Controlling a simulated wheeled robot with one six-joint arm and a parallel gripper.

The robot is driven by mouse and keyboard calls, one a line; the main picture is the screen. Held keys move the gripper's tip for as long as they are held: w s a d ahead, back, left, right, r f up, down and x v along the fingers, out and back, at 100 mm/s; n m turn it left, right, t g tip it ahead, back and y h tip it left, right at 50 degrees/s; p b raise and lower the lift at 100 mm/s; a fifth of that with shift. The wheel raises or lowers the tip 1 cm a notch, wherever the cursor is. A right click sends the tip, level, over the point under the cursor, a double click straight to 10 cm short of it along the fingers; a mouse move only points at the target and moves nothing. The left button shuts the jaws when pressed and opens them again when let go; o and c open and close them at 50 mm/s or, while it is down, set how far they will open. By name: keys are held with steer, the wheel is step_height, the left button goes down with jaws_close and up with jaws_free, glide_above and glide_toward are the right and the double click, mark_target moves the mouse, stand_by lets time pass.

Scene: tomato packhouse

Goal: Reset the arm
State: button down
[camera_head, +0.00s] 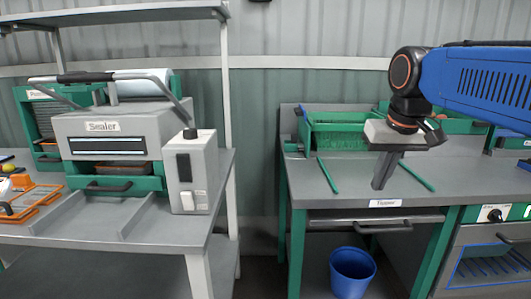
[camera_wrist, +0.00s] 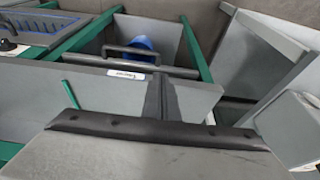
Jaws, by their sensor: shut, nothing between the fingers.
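My gripper (camera_head: 382,184) hangs from the blue arm at the right in the head view, fingers pointing down over the bench labelled Tipper (camera_head: 340,182). Its fingers are together with nothing between them. In the wrist view the dark closed fingers (camera_wrist: 158,98) stick out past the gripper's grey body, with the Tipper bench top (camera_wrist: 110,98) beyond. From these views I cannot tell the exact height of the fingertips above the bench.
A green tray (camera_head: 340,137) stands at the back of the Tipper bench, with green rails in front. A blue bucket (camera_head: 352,272) sits below. The Sealer (camera_head: 120,140) stands on the left table (camera_head: 150,225). A floor gap separates the benches.

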steer(key=s+d+f+t, duration=0.1)
steer(key=s+d+f, duration=0.1)
steer(key=s+f, duration=1.5)
step_height(320, 180, down, 4)
steer(key=shift+s+d+f, duration=0.1)
steer(key=shift+s+d, duration=0.15)
